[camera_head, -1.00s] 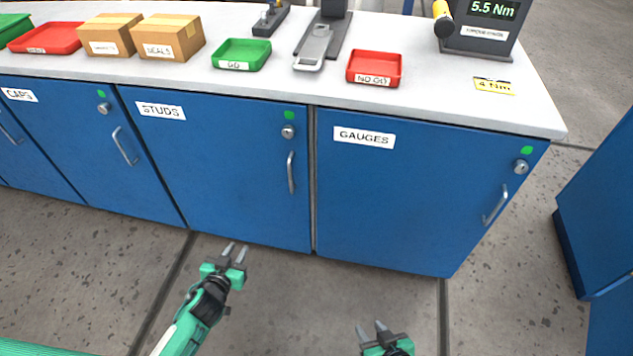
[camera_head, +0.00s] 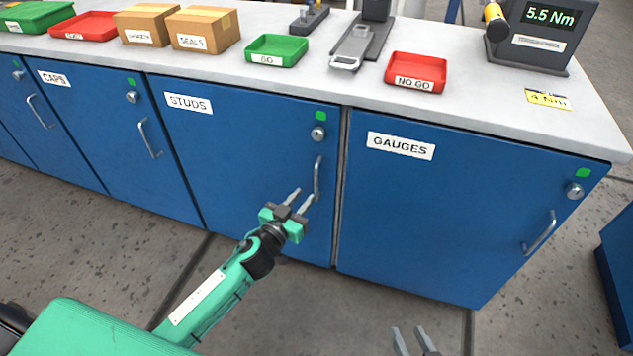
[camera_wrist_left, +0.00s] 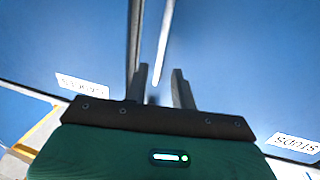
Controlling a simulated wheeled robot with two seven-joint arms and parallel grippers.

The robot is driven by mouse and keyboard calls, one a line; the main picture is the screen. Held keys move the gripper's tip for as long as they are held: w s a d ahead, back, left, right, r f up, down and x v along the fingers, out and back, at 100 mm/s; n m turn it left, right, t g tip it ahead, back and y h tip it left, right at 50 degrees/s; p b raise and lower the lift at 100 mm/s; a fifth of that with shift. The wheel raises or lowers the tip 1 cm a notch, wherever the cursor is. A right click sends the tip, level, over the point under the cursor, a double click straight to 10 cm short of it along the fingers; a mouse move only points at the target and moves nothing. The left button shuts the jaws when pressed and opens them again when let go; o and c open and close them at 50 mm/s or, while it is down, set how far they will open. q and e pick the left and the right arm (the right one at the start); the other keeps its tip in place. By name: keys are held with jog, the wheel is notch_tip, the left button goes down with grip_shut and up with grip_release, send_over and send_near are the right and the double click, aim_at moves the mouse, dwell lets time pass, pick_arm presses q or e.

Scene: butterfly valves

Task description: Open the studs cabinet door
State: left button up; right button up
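The blue studs cabinet door (camera_head: 230,150) is closed, with a "STUDS" label (camera_head: 188,103) at its upper left. Its vertical silver handle (camera_head: 317,178) is near the right edge, below a round lock (camera_head: 318,134) and a green mark. My left gripper (camera_head: 299,201) is open just left of and below the handle's lower end. In the left wrist view, the handle bar (camera_wrist_left: 163,45) lies ahead of the open fingers (camera_wrist_left: 162,88), seeming to line up with the gap; contact is not visible. My right gripper (camera_head: 412,340) is open and empty at the bottom edge, away from the cabinets.
The gauges door (camera_head: 440,215) is closed to the right, beyond a narrow gap; the caps door (camera_head: 110,135) is closed to the left. The worktop (camera_head: 340,85) above holds trays, boxes and a torque display (camera_head: 540,35). Floor in front is clear.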

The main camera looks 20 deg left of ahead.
aim_at(315, 183)
pick_arm(q)
jog(key=x, duration=0.7)
jog(key=shift+w, duration=0.3)
grip_shut()
